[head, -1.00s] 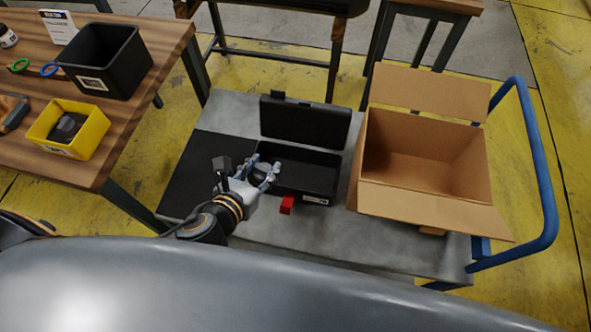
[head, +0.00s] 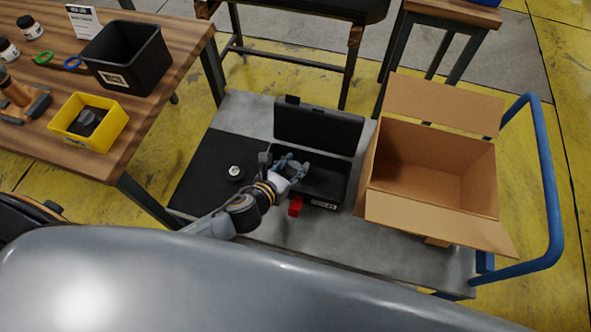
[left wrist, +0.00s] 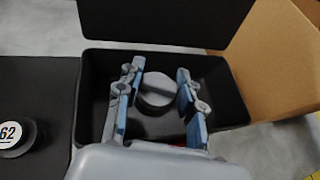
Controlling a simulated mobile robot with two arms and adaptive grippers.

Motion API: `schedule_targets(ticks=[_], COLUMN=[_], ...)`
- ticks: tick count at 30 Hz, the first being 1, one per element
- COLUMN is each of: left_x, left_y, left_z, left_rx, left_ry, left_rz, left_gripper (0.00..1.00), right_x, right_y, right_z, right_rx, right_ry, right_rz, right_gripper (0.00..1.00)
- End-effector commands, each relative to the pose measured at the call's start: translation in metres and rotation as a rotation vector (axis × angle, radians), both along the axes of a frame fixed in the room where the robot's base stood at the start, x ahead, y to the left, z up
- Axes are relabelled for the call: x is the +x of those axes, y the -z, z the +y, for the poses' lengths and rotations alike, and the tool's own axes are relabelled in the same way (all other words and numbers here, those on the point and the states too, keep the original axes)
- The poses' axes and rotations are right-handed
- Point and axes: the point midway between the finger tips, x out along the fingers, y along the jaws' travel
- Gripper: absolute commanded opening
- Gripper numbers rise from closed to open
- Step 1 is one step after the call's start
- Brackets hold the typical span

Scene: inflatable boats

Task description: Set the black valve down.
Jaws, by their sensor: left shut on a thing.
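My left gripper (head: 294,169) is over the open black case (head: 326,201) on the grey cart. In the left wrist view its fingers (left wrist: 158,92) are shut on a dark round valve (left wrist: 154,82) with a raised bar on top. The valve is within the outline of the case's tray; whether it touches the floor of the case I cannot tell. In the head view the fingers mostly hide it. A second dark round piece (head: 235,172), with a white "62" label in the left wrist view (left wrist: 14,137), sits on the black mat (head: 208,187). My right gripper is not in view.
The case lid (head: 318,126) stands open behind the tray. A red block (head: 295,206) is at the case's front. An open cardboard box (head: 440,208) stands close on the right. A wooden table (head: 150,150) with a yellow bin (head: 66,125) and a black bin (head: 100,79) is on the left.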

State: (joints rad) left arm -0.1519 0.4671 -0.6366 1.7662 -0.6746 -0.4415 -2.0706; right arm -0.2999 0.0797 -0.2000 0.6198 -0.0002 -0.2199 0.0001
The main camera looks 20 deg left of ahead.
Motion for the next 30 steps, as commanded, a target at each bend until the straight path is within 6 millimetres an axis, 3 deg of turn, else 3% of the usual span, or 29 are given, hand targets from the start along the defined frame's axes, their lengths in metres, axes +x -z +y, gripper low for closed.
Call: schedule_targets(ticks=[7, 12, 24, 25, 26, 30], left_x=[0.015, 0.013, 0.013, 0.013, 0.013, 0.013], left_y=[0.021, 0.044, 0.049, 0.050, 0.049, 0.049], left_z=[-0.002, -0.002, -0.001, -0.001, -0.001, -0.001], left_rx=[-0.002, -0.003, 0.002, 0.002, 0.002, 0.001], left_ry=[-0.001, -0.001, 0.001, 0.001, 0.001, 0.000], left_rz=[0.000, 0.001, 0.000, 0.000, 0.000, 0.001], left_gripper=[0.06, 0.06, 0.06, 0.39, 0.45, 0.46], right_x=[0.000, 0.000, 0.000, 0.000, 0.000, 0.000], right_y=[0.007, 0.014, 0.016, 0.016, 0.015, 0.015], right_z=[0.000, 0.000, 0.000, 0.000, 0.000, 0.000], right_rx=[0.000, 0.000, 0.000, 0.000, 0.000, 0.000], right_ry=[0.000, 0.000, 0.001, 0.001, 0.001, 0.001], right_rz=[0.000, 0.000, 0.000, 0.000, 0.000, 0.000], right_gripper=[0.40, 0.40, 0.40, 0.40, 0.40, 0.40])
